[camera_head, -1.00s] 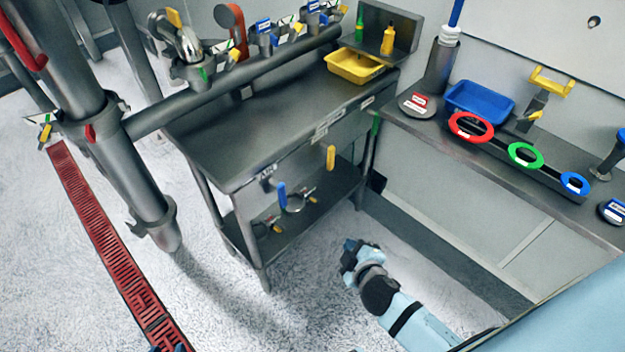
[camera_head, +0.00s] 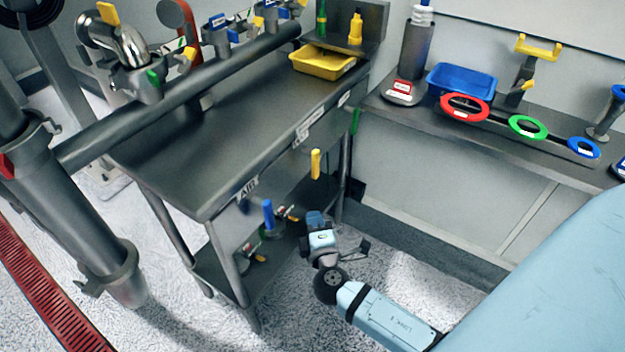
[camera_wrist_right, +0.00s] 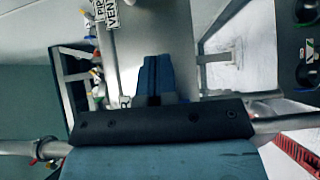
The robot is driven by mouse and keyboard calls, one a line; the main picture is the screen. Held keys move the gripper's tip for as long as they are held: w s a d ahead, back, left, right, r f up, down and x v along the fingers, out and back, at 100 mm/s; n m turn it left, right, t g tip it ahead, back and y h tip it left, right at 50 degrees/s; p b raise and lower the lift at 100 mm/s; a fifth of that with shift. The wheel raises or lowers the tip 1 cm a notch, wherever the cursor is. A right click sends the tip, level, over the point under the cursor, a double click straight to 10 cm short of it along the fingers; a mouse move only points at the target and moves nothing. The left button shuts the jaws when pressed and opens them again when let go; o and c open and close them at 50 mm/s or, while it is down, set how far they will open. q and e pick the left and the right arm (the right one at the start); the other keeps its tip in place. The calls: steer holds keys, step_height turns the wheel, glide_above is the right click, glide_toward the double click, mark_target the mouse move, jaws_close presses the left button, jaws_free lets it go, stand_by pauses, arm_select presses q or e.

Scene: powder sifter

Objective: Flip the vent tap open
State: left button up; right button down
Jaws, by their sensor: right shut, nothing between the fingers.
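A yellow lever (camera_head: 315,163) stands upright under the bench's front edge, below a longer white label (camera_head: 308,127). In the right wrist view a label reading PIPE VENT (camera_wrist_right: 107,12) shows on the bench edge. A blue lever (camera_head: 268,213) stands upright to the left, below the AIR label (camera_head: 247,188). Which lever is the vent tap cannot be read for sure in the head view. My right gripper (camera_head: 317,220) is shut and empty, in front of the bench, below the yellow lever and apart from it. Its shut blue fingers (camera_wrist_right: 155,75) show in the right wrist view. My left gripper is out of view.
The steel bench (camera_head: 205,165) has a lower shelf (camera_head: 215,262) with valve fittings. A yellow tray (camera_head: 322,63) sits on top. A thick pipe (camera_head: 190,100) crosses behind. A side counter (camera_head: 400,105) bears a blue tray (camera_head: 462,82) and coloured rings. Floor before the bench is clear.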

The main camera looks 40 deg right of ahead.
glide_toward(312, 172)
steer(key=w+a, duration=0.1)
steer(key=w, duration=0.4)
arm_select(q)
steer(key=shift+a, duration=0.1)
arm_select(e)
steer(key=shift+w+d+r, duration=0.15)
steer(key=shift+w+d, duration=0.15)
steer(key=shift+d, duration=0.55)
steer(key=shift+w+d+r, duration=0.1)
steer(key=shift+w+d, duration=0.2)
steer(key=shift+d, duration=0.6)
steer(key=shift+d+f+b, duration=0.1)
steer(key=shift+f+b, duration=0.2)
steer(key=shift+b, duration=0.3)
steer(key=shift+r, duration=0.1)
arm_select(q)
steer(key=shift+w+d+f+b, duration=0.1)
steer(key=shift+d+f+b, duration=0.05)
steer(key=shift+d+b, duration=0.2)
arm_select(e)
steer(key=shift+n+t, duration=0.3)
